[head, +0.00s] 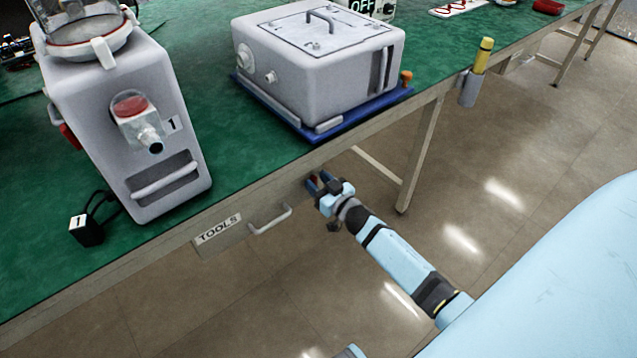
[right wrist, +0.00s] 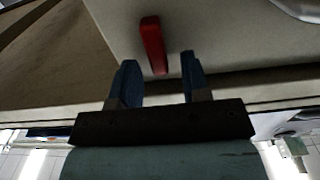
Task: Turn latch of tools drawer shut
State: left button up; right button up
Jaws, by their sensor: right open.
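The tools drawer (head: 232,238) is under the front edge of the green-topped bench, with a TOOLS label and a pale bar handle (head: 270,220). Its front looks closed against the bench. A red latch (right wrist: 153,45) shows in the right wrist view, long side running roughly up and down the picture. My right gripper (head: 316,182) is at the right end of the drawer front. In the right wrist view my right gripper (right wrist: 158,85) is open, with the latch's lower end at the gap between its blue fingertips. I cannot tell whether they touch it. My left gripper is not in view.
A grey machine marked 1 (head: 135,120) and a grey box (head: 315,70) on a blue base stand on the bench (head: 210,70). A yellow-topped tool (head: 482,55) sits in a holder on the bench edge. Floor in front is clear.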

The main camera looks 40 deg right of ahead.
grip_shut()
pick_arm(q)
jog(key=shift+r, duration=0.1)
